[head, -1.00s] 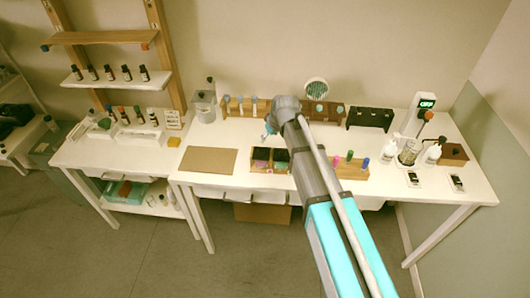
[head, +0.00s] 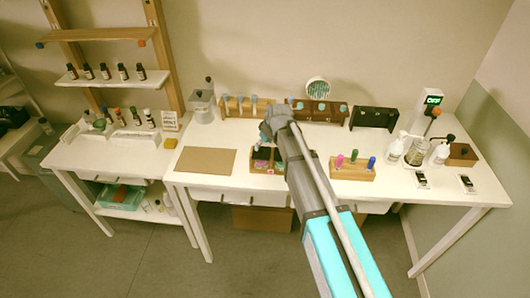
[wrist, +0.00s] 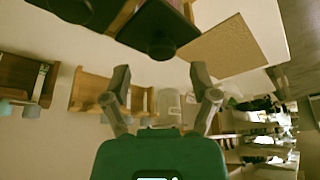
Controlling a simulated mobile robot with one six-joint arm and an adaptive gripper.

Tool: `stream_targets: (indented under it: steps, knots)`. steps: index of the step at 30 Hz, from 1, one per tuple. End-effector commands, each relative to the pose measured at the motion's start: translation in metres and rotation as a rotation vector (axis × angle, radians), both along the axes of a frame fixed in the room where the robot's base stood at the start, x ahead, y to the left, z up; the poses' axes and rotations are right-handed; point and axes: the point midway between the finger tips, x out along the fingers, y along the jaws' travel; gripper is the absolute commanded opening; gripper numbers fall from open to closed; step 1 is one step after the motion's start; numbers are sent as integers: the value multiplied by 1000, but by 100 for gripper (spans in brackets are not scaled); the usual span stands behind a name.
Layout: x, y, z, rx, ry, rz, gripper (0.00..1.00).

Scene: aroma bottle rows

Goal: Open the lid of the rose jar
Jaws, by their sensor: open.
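No jar is clearly marked as the rose jar. A wooden box with dark square tops (head: 262,153) and pinkish patches at its front stands on the white table, and my arm partly hides its right side. In the wrist view, dark lids with small knobs (wrist: 158,28) hang large at the top edge; I cannot tell which is the rose one. My gripper (head: 266,131) is above and behind this box. In the wrist view my gripper (wrist: 163,92) is open, with nothing held between its fingers; the lids lie outside them.
A brown mat (head: 206,161) lies left of the box. A wooden rack with coloured-top vials (head: 352,168) stands right of it. A metal canister (head: 202,106), small bottle racks (head: 246,106) and a black stand (head: 374,118) line the back. White pump bottles (head: 394,150) are at right.

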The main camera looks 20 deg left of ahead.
Motion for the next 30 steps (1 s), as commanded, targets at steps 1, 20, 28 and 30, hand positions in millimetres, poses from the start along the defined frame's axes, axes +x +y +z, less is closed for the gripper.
stream_targets:
  steps: [1,20,28,30]
  knots:
    - [1,2,-8,0,0,0,76]
    - [5,8,-24,0,0,-1,76]
    - [5,8,-24,0,0,-1,54]
    - [5,8,-24,0,0,0,41]
